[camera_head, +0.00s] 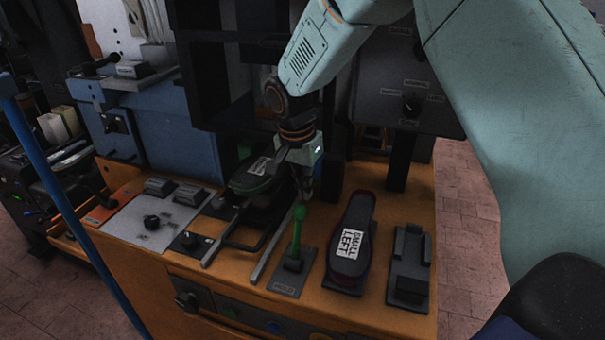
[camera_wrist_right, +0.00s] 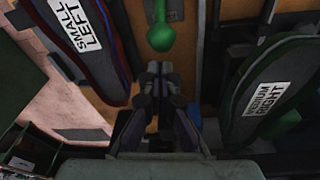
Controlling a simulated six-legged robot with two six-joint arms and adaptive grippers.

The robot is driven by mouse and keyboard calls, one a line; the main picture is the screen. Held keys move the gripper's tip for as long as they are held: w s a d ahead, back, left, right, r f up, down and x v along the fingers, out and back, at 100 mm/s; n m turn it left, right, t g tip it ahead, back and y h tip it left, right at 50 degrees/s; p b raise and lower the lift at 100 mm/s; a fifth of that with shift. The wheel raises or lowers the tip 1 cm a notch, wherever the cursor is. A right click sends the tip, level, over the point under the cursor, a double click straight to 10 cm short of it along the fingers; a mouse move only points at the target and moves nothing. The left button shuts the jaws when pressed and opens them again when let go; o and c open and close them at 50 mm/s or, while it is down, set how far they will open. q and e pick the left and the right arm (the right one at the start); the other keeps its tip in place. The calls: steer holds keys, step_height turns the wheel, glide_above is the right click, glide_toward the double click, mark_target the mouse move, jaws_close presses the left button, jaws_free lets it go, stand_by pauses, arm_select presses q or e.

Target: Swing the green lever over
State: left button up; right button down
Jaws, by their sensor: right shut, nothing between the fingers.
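The green lever (camera_head: 298,232) stands up from a small grey base plate (camera_head: 290,279) on the orange bench, leaning slightly to the right at its top. In the wrist view its round green knob (camera_wrist_right: 161,37) is just ahead of the fingertips. My right gripper (camera_head: 306,190) is shut and empty, pointing down behind and just above the knob. In the wrist view a small gap shows between the right gripper (camera_wrist_right: 154,72) and the knob. My left gripper is not in view.
A sole mould labelled SMALL LEFT (camera_head: 352,243) lies right of the lever, with an empty grey holder (camera_head: 409,266) beyond it. A mould labelled MEDIUM RIGHT (camera_wrist_right: 268,95) sits at the press, left of the lever. Dark press posts (camera_head: 399,165) stand behind.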

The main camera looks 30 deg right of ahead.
mark_target(298, 234)
steer(key=shift+w+d+f, duration=0.1)
steer(key=shift+d+f, duration=0.05)
steer(key=shift+f, duration=0.75)
steer(key=shift+d+f, duration=0.1)
steer(key=shift+f, duration=0.8)
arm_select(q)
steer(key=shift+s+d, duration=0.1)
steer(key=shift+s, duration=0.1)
arm_select(e)
steer(key=shift+s+r, duration=0.1)
steer(key=shift+s, duration=0.15)
